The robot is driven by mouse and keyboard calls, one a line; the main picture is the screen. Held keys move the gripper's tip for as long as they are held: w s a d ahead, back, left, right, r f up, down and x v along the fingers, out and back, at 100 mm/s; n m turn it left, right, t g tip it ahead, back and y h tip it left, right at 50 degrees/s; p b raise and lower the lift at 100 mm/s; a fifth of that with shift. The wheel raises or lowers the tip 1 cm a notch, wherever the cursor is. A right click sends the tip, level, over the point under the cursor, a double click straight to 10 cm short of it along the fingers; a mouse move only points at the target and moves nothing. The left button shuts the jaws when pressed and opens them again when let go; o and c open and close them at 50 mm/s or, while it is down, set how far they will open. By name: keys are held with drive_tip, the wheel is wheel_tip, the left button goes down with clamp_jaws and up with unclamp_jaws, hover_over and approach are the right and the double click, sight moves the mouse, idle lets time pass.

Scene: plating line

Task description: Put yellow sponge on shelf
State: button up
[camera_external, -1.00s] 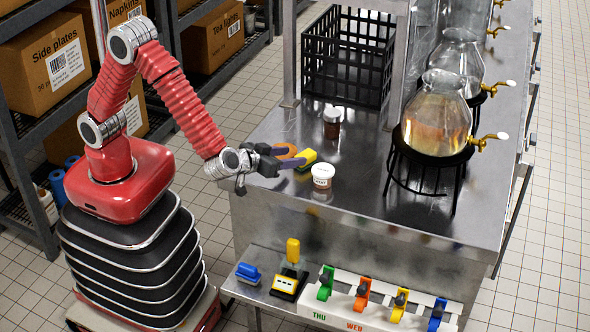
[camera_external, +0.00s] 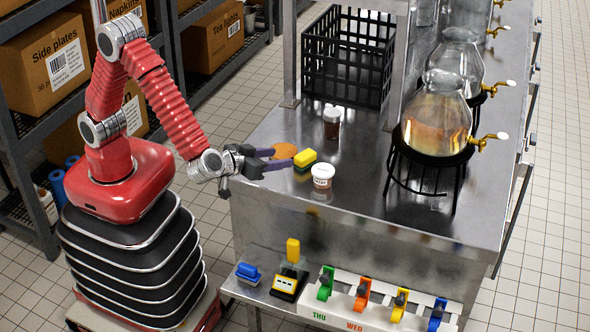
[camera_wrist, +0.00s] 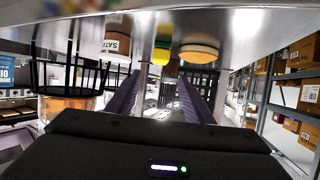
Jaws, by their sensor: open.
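The yellow sponge (camera_external: 305,157), with a darker underside, rests on the steel counter near its left side. My gripper (camera_external: 293,157) is open and empty, low over the counter's left edge, with its purple fingers pointing at the sponge. In the upside-down wrist view, the sponge (camera_wrist: 161,55) shows ahead between the fingers, just beyond the tips. A low steel shelf (camera_external: 262,293) runs along the front of the counter. It bears a blue block, a yellow-handled device and a rack of coloured dispensers.
A white-lidded jar (camera_external: 322,177) stands just right of the sponge. An orange disc (camera_external: 284,150) lies behind the fingers. A dark jar (camera_external: 332,124) stands farther back. Glass vessels on black stands (camera_external: 433,150) and a black crate (camera_external: 347,60) occupy the right and back.

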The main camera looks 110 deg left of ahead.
drive_tip(key=shift+s, duration=0.1)
drive_tip(key=s+a+r+m+g+h, duration=0.1)
drive_tip(key=s+r+m+g+h, duration=0.3)
drive_tip(key=s, duration=1.2)
drive_tip(key=s+d+r+m+t+h, duration=0.4)
drive_tip(key=s+d+m+h, duration=0.4)
drive_tip(key=s, duration=0.4)
drive_tip(key=shift+d+r+m+t, duration=0.3)
drive_tip(key=shift+d+r+m, duration=0.4)
drive_tip(key=shift+m, duration=0.1)
drive_tip(key=shift+o, duration=0.5)
drive_tip(key=shift+w, duration=0.1)
